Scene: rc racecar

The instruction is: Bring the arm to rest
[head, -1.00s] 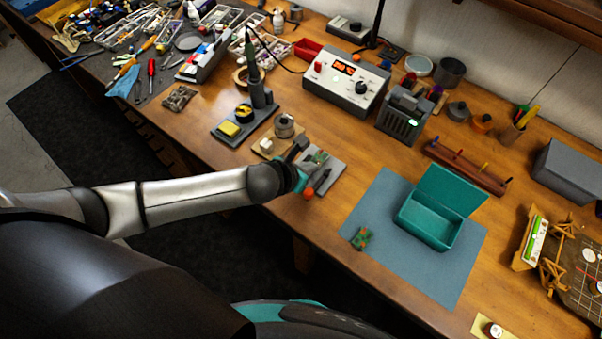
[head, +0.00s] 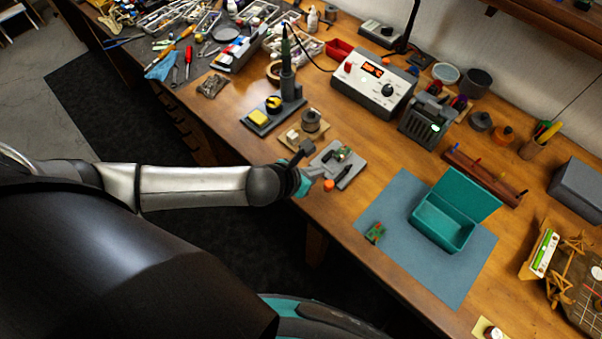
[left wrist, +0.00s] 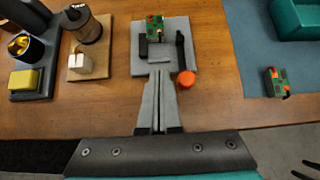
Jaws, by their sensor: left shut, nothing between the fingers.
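My left arm comes in from the left in the head view, and my left gripper (head: 318,172) is over the front edge of the wooden bench. In the left wrist view the two fingers of the left gripper (left wrist: 158,76) are closed together with nothing between them. They point at a grey board holder (left wrist: 140,62), which also shows in the head view (head: 350,178). A green circuit board (left wrist: 155,24) sits in the holder. An orange knob (left wrist: 185,80) is close to the right of the fingers. My right gripper is not in view.
A blue mat (head: 400,200) carries an open teal box (head: 440,228) and a small green-and-red board (head: 375,233). Dark floor lies clear before the bench.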

